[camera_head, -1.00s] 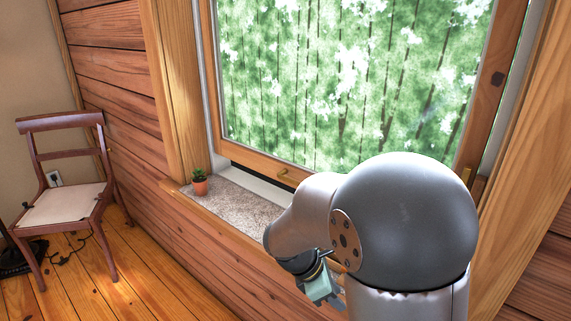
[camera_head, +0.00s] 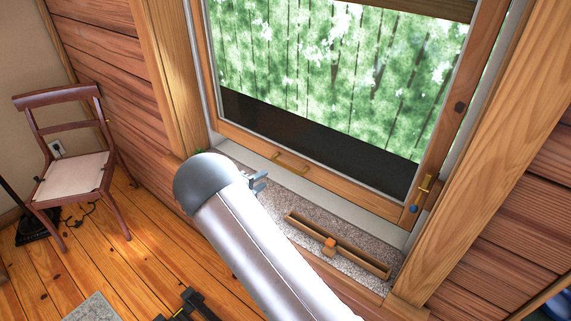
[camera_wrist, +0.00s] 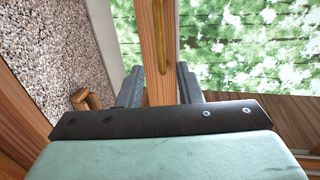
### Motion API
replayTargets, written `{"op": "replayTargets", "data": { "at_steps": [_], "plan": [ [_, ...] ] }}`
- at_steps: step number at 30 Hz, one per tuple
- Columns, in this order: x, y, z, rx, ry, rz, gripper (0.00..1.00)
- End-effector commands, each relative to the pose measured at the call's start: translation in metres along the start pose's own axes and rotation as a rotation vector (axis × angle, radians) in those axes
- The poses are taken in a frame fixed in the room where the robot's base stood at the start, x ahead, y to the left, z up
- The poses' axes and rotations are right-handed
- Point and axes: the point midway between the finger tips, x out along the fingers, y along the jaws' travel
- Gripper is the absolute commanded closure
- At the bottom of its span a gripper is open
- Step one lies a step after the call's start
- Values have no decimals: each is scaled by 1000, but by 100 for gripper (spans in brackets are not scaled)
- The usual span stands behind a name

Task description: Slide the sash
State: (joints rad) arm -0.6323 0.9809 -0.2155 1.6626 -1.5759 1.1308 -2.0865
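The window sash has a wooden bottom rail (camera_head: 340,185) with a brass bar handle (camera_head: 291,163) left of its middle. It holds glass (camera_head: 340,80) in front of green trees. My gripper (camera_head: 260,181) is low by the rail, left of the handle in the head view; my forearm partly hides it. In the wrist view, the two dark fingers of my gripper (camera_wrist: 160,85) stand apart, with the wooden rail (camera_wrist: 158,85) running between them. The brass handle (camera_wrist: 161,38) lies along that rail further on. I cannot tell whether the fingers touch the wood.
A speckled sill (camera_head: 290,195) runs below the sash. A long wooden piece with an orange block (camera_head: 330,246) lies on its right part. A chair (camera_head: 72,178) stands left on open floor.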

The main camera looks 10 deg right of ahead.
Motion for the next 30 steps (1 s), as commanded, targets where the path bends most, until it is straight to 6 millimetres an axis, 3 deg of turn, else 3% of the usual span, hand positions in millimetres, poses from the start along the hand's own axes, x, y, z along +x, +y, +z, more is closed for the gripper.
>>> {"op": "replayTargets", "data": {
  "at_steps": [6, 15, 21, 30],
  "plan": [
    [51, -1, -2, 2, 5, 1, 68],
    [110, -1, -2, 4, 3, 2, 68],
    [130, -1, -1, 5, 3, 2, 68],
    [135, 0, -1, 4, 1, 2, 68]
  ]
}}
